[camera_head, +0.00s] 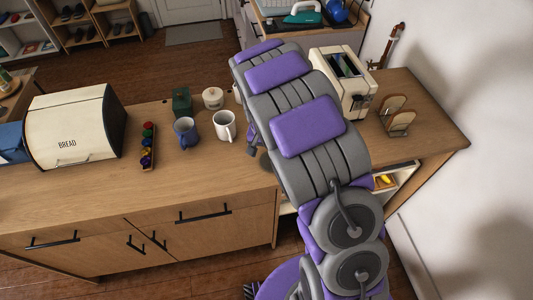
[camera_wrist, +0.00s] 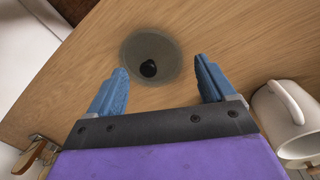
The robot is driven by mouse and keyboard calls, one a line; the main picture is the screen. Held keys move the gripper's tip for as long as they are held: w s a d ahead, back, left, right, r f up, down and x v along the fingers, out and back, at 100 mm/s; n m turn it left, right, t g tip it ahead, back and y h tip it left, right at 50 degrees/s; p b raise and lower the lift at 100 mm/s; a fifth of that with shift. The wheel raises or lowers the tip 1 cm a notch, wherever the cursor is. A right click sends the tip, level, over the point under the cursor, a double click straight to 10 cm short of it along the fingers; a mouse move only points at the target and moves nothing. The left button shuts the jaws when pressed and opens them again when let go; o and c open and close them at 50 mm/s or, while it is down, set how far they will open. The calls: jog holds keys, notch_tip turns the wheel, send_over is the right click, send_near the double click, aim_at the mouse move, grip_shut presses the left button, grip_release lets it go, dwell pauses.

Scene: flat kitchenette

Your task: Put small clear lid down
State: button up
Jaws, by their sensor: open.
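The small clear lid (camera_wrist: 168,50) is a round, see-through grey disc with a black knob. In the wrist view it appears on the wooden counter, just beyond and between my fingertips. My gripper (camera_wrist: 160,65) is open, with one blue finger on each side of the knob and a visible gap to both. I cannot tell how high the fingers are above the counter. In the head view my arm covers most of that spot, so the lid is not clear there.
A white mug (camera_wrist: 285,122) lies close right of my gripper; the head view shows a white mug (camera_head: 224,128) beside a blue mug (camera_head: 186,133).

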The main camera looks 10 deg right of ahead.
aim_at(265, 160)
notch_tip(265, 160, up, 10)
jog(key=p, duration=0.2)
jog(key=s+d+r+n, duration=0.1)
jog(key=s+r, duration=0.4)
jog(key=s, duration=0.3)
jog(key=s+d+r, duration=0.2)
jog(key=s+r, duration=0.3)
jog(key=s, duration=0.2)
jog(key=s+r+n+g+y, duration=0.1)
jog(key=s+n, duration=0.2)
jog(key=s, duration=1.6)
jog(key=shift+s+a+r+n, duration=0.3)
jog(key=shift+s+a+r, duration=0.05)
jog(key=shift+a+r, duration=0.1)
